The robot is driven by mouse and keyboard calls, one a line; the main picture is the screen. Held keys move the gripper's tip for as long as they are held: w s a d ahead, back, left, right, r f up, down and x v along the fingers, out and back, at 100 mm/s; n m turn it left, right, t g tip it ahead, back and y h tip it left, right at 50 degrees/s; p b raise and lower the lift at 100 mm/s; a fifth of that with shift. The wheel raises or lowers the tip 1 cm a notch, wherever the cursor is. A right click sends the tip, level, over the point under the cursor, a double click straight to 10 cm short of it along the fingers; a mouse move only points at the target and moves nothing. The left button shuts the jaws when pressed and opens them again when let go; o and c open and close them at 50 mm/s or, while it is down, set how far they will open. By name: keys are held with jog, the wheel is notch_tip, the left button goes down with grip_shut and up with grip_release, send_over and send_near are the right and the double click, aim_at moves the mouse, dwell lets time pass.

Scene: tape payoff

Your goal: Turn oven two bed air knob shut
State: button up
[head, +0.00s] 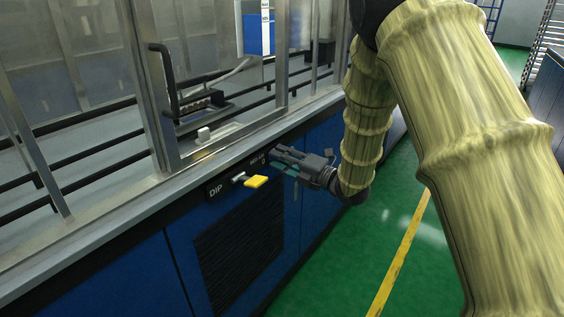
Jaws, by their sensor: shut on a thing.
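My gripper (279,160) reaches the front panel of the blue cabinet (179,230) from the right. It is shut on a knob at the panel, beside a small white label (258,161) that is too small to read surely. The fingers hide the knob, so its turn angle cannot be told. My arm in its yellowish cover comes down from the upper right.
A yellow-ended handle (256,181) sticks out left of my gripper, beside the label "DIP" (216,191). A dark louvred grille (240,255) is below. A metal-framed enclosure (150,90) stands above the ledge. The green floor (385,250) at right is clear.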

dwell(0.3)
jog(key=o, duration=1)
jog(key=shift+o, duration=0.2)
jog(key=shift+d, duration=0.15)
jog(key=v, duration=1.1)
jog(key=shift+s+d, duration=0.3)
jog(key=shift+f, duration=0.1)
